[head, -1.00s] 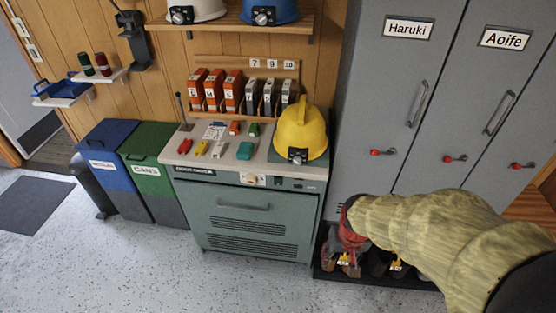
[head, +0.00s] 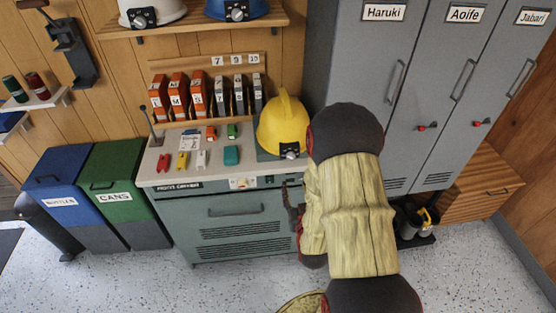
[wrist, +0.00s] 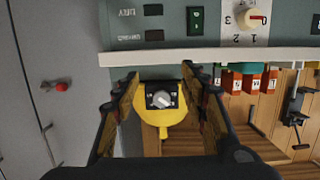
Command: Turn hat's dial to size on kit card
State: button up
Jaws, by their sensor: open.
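The yellow hard hat (head: 283,122) sits on the right end of the counter, its dark dial box (head: 290,151) facing front. In the wrist view the hat (wrist: 148,131) appears upside down, with its grey dial knob (wrist: 161,100) between my fingers. My gripper (wrist: 160,78) is open with nothing between its fingertips; the knob appears beyond them, apart. In the head view my gripper (head: 291,197) is partly hidden by my arm, low in front of the cabinet.
The green-grey cabinet (head: 232,209) has a front edge and a small numbered dial (wrist: 257,18) below the counter. Grey lockers (head: 345,60) stand close on the right. Bins (head: 70,188) stand left.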

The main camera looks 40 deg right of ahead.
aim_at(291, 157)
notch_tip(291, 157, up, 6)
jog(key=t+h, duration=0.1)
jog(key=t, duration=0.1)
jog(key=b+x, duration=0.1)
jog(key=x, duration=0.7)
jog(key=shift+w+d+r, duration=0.1)
jog(key=shift+w+d, duration=0.05)
jog(key=shift+w, duration=0.1)
jog(key=c, duration=0.3)
jog(key=c, duration=0.7)
grip_shut()
